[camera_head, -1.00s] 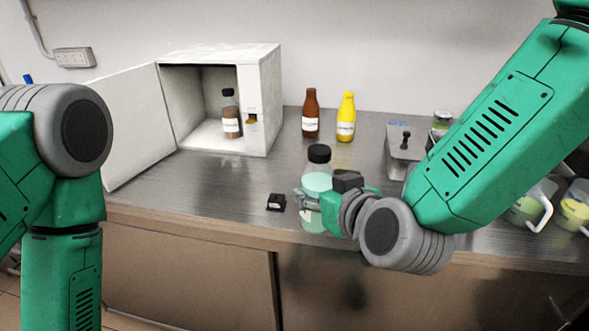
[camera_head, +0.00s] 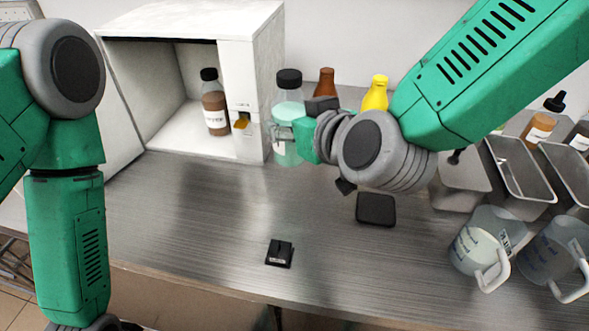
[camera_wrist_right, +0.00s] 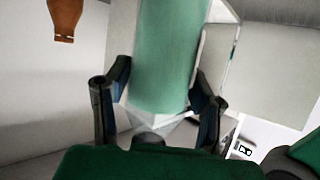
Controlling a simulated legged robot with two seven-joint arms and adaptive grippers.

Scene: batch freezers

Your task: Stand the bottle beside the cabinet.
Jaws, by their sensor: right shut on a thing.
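The bottle (camera_head: 288,95) is clear, with pale green liquid, a white label and a black cap. My right gripper (camera_head: 287,128) is shut on the bottle from the right. In the right wrist view the bottle (camera_wrist_right: 168,55) fills the space between the two fingers (camera_wrist_right: 157,100), with the cabinet behind it. I cannot tell whether its base touches the counter. My left arm shows at the left, but its gripper is out of view.
A brown bottle (camera_head: 214,105) stands inside the cabinet. Another brown bottle (camera_head: 326,82) and a yellow bottle (camera_head: 375,94) stand behind my right arm. Metal trays (camera_head: 520,165) and measuring jugs (camera_head: 487,243) are at the right.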

